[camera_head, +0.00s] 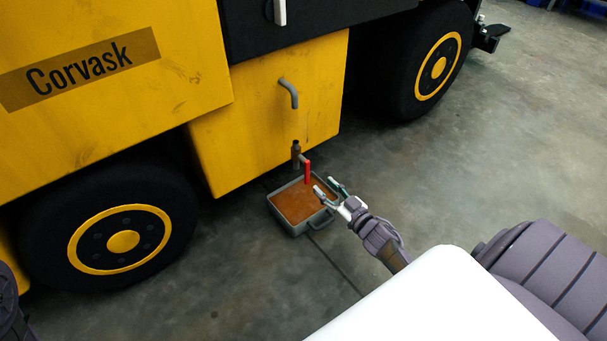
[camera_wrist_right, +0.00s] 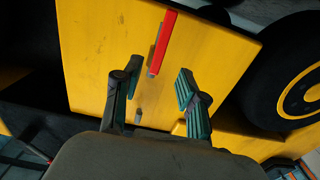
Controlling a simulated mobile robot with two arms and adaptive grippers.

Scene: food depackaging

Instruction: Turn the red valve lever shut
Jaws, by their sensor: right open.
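The red valve lever (camera_head: 307,172) hangs straight down from a dark metal valve (camera_head: 296,151) low on the side of the yellow machine. In the right wrist view the red lever (camera_wrist_right: 164,40) lies beyond the fingertips, with its near end roughly midway across the gap. My right gripper (camera_head: 325,186) is open and empty, just right of the lever in the head view. Both fingers of the right gripper (camera_wrist_right: 159,73) show apart in the wrist view, and I see no contact with the lever. The left gripper's fingers are not in view.
A grey tray (camera_head: 288,229) of brown liquid sits on the floor below the valve. The yellow machine (camera_head: 250,150) rises behind it, with a left wheel (camera_head: 123,241) and right wheel (camera_head: 438,66). A grey bent pipe (camera_head: 291,91) sticks out above. Floor (camera_head: 520,130) is clear at right.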

